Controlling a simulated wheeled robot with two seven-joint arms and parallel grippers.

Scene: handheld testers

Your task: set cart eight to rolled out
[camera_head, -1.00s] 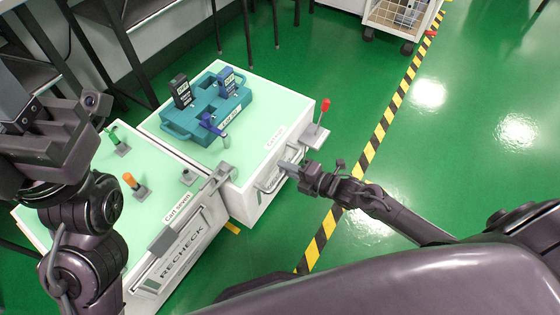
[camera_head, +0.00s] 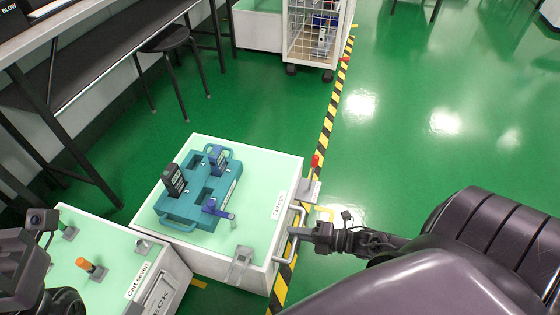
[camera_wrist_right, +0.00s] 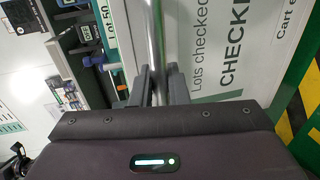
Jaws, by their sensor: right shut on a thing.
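Cart eight (camera_head: 245,175) is a white cart with a pale green top and a silver handle (camera_head: 284,255) on its front face. My right gripper (camera_head: 303,233) is shut on this handle. In the right wrist view the fingers (camera_wrist_right: 158,84) close around the bar (camera_wrist_right: 154,35), beside a front panel (camera_wrist_right: 225,50) reading "CHECKED". The cart's front edge lies close to the striped floor tape, and the handle reaches over it. My left arm (camera_head: 35,245) is at the lower left; its finger state is unclear.
Cart seven (camera_head: 110,245) stands to the left, close beside cart eight. A teal tray (camera_head: 190,205) with testers rides on cart eight. A red-tipped lever (camera_head: 315,162) stands at its front edge. Striped tape (camera_head: 325,130) runs along the floor; green floor (camera_head: 440,150) beyond is clear.

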